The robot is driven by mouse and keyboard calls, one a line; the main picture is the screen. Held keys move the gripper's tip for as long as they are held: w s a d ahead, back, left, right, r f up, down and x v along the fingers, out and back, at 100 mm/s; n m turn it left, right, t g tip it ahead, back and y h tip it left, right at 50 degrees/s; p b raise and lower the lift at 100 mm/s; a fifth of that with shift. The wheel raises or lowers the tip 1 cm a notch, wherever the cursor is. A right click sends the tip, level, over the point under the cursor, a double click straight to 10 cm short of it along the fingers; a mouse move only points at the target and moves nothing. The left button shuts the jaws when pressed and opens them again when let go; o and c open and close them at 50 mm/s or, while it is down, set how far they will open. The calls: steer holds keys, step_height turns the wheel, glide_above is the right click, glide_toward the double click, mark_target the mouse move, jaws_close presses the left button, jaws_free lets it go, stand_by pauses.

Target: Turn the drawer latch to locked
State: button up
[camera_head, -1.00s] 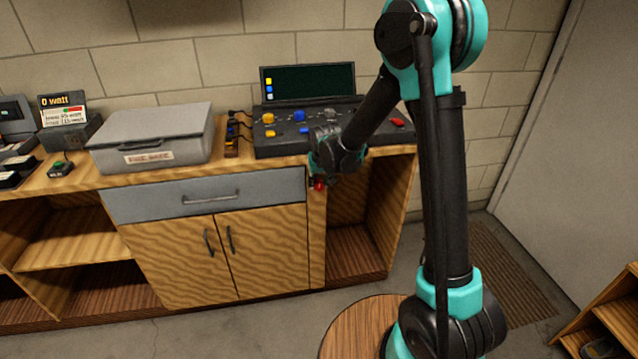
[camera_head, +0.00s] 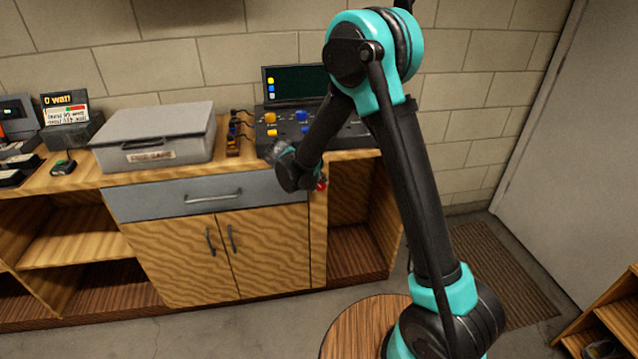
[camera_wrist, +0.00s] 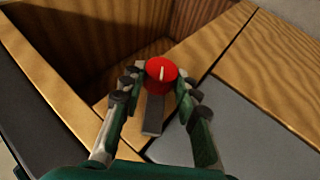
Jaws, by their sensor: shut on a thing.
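The latch has a red round knob (camera_wrist: 161,70) with a white line on its face, and a flat grey bar (camera_wrist: 153,117) runs from it toward the bottom of the wrist view. The knob sits on the wooden post right of the grey drawer (camera_wrist: 255,115). In the head view the red knob (camera_head: 321,184) shows beside my wrist, and the drawer (camera_head: 165,198) looks closed. My gripper (camera_wrist: 160,86) has a fingertip on each side of the knob and is shut on it. In the head view my wrist hides the bar and most of the fingers.
A control console (camera_head: 262,146) and a grey case (camera_head: 160,138) stand on the worktop above the drawer. An open shelf bay (camera_head: 350,225) lies right of the post. Cupboard doors (camera_head: 260,255) with handles are below the drawer.

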steer(key=n+t+h, duration=0.1)
steer(key=h, duration=0.2)
steer(key=f+n+t+h, duration=0.1)
steer(key=t+h, duration=0.1)
steer(key=h, duration=0.1)
steer(key=a+n+t+h, duration=0.1)
steer(key=h, duration=0.2)
steer(key=shift+s+f+t, duration=0.15)
steer(key=shift+f+t, duration=0.25)
stand_by(0.5)
steer(key=o, duration=1.2)
steer(key=shift+c, duration=0.2)
steer(key=v, duration=1.2)
steer(key=shift+f, duration=0.2)
